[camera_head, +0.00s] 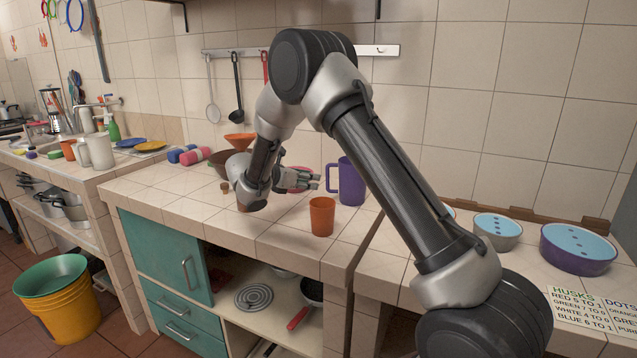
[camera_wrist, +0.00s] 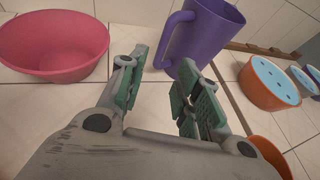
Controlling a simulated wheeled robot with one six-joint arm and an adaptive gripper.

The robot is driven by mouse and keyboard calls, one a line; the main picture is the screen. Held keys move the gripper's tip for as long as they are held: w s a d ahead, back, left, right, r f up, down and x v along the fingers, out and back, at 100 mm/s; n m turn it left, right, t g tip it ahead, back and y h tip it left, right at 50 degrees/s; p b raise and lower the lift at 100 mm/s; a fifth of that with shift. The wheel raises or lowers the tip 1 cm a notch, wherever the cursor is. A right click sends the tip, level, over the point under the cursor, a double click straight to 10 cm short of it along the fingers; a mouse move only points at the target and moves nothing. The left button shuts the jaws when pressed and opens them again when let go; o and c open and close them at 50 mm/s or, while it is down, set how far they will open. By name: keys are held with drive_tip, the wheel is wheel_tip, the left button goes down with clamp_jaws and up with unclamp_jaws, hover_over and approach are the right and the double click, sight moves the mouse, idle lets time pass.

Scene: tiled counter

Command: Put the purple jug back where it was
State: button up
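The purple jug (camera_head: 351,182) stands upright on the tiled counter, its handle on its left side. In the wrist view the jug (camera_wrist: 208,32) is ahead of my gripper (camera_wrist: 165,72), at the top centre, with its handle toward the fingers. My gripper (camera_head: 312,178) is open, with a clear gap between the green-padded fingers. The handle's lower end shows just beyond the gap, and nothing is visibly held. Whether a finger touches the jug I cannot tell.
An orange cup (camera_head: 321,216) stands in front of the jug near the counter edge. A pink bowl (camera_wrist: 52,45) is left of my gripper. Several dotted bowls, including a purple one (camera_head: 578,262), stand to the right. A utensil rail (camera_head: 300,51) hangs behind.

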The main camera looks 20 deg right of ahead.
drive_tip(key=v, duration=0.5)
drive_tip(key=s+d+r+m+g+y, duration=0.2)
drive_tip(key=s+d+r+m, duration=0.4)
drive_tip(key=s, duration=0.3)
drive_tip(key=s+d+r+m+g+y, duration=0.2)
drive_tip(key=s+d+r+m, duration=0.2)
drive_tip(key=s+d+r, duration=0.35)
drive_tip(key=s+f+m+t+y, duration=0.1)
drive_tip(key=s+m+y, duration=0.7)
drive_tip(key=s, duration=1.9)
drive_tip(key=m+t, duration=0.1)
drive_tip(key=m, duration=0.4)
drive_tip(key=shift+s+a+f+t, duration=0.3)
drive_tip(key=shift+s+a+f, duration=0.05)
drive_tip(key=shift+f, duration=0.05)
